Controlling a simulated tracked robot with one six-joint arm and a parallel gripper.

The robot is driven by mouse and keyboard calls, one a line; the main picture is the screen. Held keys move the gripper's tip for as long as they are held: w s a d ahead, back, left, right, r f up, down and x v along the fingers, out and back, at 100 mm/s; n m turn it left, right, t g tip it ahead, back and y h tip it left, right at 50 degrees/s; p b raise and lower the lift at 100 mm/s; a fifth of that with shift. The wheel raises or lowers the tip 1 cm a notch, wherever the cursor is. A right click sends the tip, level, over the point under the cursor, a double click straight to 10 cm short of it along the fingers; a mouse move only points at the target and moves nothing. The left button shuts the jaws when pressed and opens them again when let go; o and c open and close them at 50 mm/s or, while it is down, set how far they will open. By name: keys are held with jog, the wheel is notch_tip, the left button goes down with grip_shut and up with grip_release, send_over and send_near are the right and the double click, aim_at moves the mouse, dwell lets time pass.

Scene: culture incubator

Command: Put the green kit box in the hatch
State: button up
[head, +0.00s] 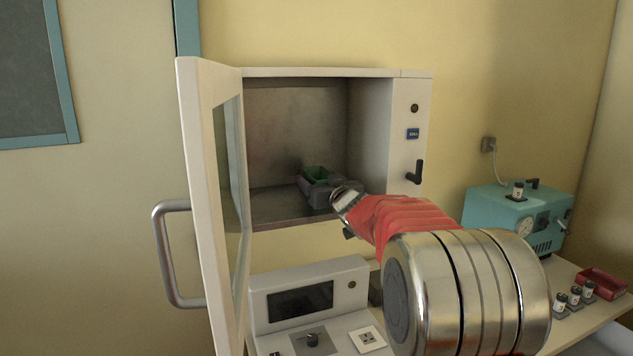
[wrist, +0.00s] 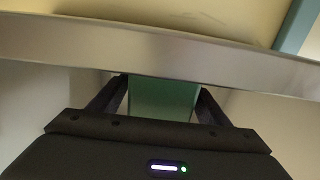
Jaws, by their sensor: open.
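The hatch is the white cabinet (head: 410,100) with its glazed door (head: 210,180) swung open to the left. The green kit box (head: 316,173) is inside it, low down near the hatch floor (head: 285,208). My gripper (head: 312,182) reaches in from the right, with its fingers around the box. In the wrist view the green box (wrist: 163,98) shows between the two dark fingers of my gripper (wrist: 163,95). The jaws are open. The underside of the box is hidden, so I cannot tell from the picture how it rests.
The open door and its handle (head: 165,255) stand left of my arm. A control console (head: 305,300) is below the hatch. A teal device (head: 510,215), several small vials (head: 575,295) and a red tray (head: 602,283) are on the bench to the right.

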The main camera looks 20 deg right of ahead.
jog(key=shift+r, duration=0.1)
jog(key=shift+s, duration=0.55)
jog(key=s, duration=0.9)
jog(key=shift+s, duration=0.95)
jog(key=shift+s+a, duration=0.1)
jog(key=s+a+f+g, duration=0.4)
jog(key=s+a+f, duration=0.1)
jog(key=s, duration=0.7)
jog(key=s+a+f+g, duration=0.4)
jog(key=s+a+f, duration=0.2)
jog(key=s, duration=0.7)
jog(key=s+a+f+g, duration=0.4)
jog(key=s+f, duration=0.4)
jog(key=s, duration=0.4)
jog(key=shift+s+a+f, duration=0.15)
jog(key=shift+s+a, duration=0.25)
jog(key=shift+a, duration=0.5)
